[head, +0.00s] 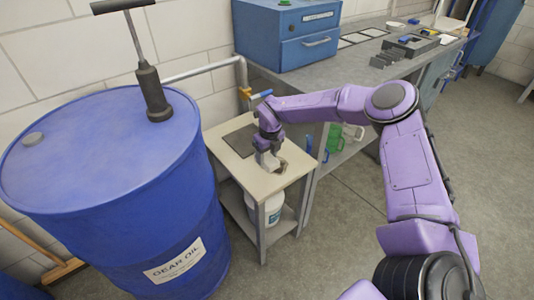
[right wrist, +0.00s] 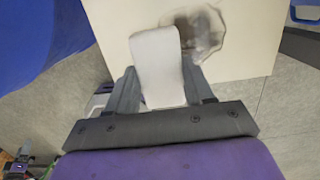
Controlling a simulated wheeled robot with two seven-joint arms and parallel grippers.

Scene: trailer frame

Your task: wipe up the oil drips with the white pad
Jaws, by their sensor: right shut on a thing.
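My right gripper (head: 268,152) is shut on the white pad (right wrist: 158,60) and holds it over the right part of the small beige-topped table (head: 228,165). In the right wrist view the pad sticks out past both fingers (right wrist: 158,88). A grey, smeary oil patch (right wrist: 208,32) shows on the tabletop just right of the pad's far end. In the head view the gripper mostly covers the pad, and I cannot tell whether the pad touches the tabletop. My left gripper is not in view.
A blue gear oil drum (head: 100,190) with a hand pump (head: 152,90) stands close to the table's left side. A dark plate (head: 240,140) lies on the table's back part. A workbench (head: 350,62) with a blue drawer box (head: 285,35) stands behind. A white bucket (head: 270,212) sits on the lower shelf.

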